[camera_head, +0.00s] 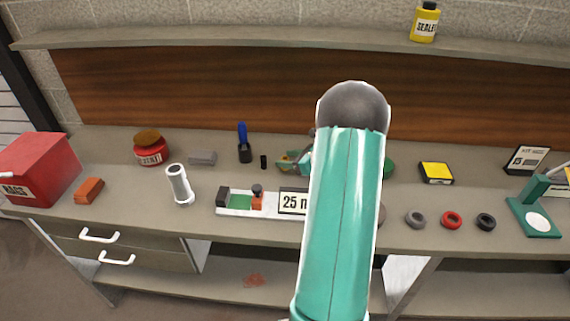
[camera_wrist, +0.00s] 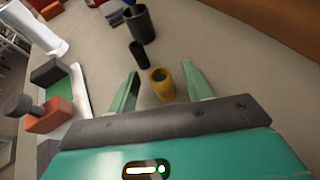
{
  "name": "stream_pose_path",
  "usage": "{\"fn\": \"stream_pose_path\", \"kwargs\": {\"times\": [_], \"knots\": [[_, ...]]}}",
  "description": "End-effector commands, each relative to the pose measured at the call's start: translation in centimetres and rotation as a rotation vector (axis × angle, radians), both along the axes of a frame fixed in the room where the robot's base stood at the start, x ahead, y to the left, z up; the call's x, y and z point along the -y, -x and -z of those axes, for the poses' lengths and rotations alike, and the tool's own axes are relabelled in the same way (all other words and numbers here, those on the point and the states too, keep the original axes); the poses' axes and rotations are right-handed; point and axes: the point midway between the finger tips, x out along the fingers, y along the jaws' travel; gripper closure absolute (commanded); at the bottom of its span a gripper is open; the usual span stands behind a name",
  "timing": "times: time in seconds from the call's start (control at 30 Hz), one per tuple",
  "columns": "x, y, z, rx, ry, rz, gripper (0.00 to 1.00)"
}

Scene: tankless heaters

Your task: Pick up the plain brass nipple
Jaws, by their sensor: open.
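The plain brass nipple (camera_wrist: 163,88) is a short, hollow, yellow-brown cylinder standing upright on the grey bench top. In the wrist view it appears between the two teal fingers of my gripper (camera_wrist: 160,69), with bench visible on both sides of it. My gripper is open and holds nothing. I cannot tell how far the fingertips are above the bench. In the head view, my arm hides most of my gripper (camera_head: 291,163), and the nipple cannot be made out clearly there.
A black cylinder (camera_wrist: 139,54) stands just beyond the nipple, with a dark cup (camera_wrist: 141,26) behind it. A fixture with a green pad (camera_head: 241,202) and a white pipe (camera_head: 179,185) are to the left. Several rings (camera_head: 451,220) lie right.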

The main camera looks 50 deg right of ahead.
Motion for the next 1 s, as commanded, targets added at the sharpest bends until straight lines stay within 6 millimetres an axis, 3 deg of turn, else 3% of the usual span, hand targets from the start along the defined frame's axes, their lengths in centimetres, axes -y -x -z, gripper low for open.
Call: {"fn": "stream_pose_path", "kwargs": {"times": [0.07,0.3,0.33,0.67,1.0], "knots": [[0.0,0.0,0.0,0.0,0.0,0.0,0.5],[0.0,0.1,0.0,0.0,0.0,0.0,0.97],[0.0,0.1,0.0,0.0,0.0,0.0,1.0],[0.0,0.1,-0.3,0.0,0.0,0.0,1.0],[-0.6,0.4,-4.0,0.001,0.001,0.0,1.0]]}}
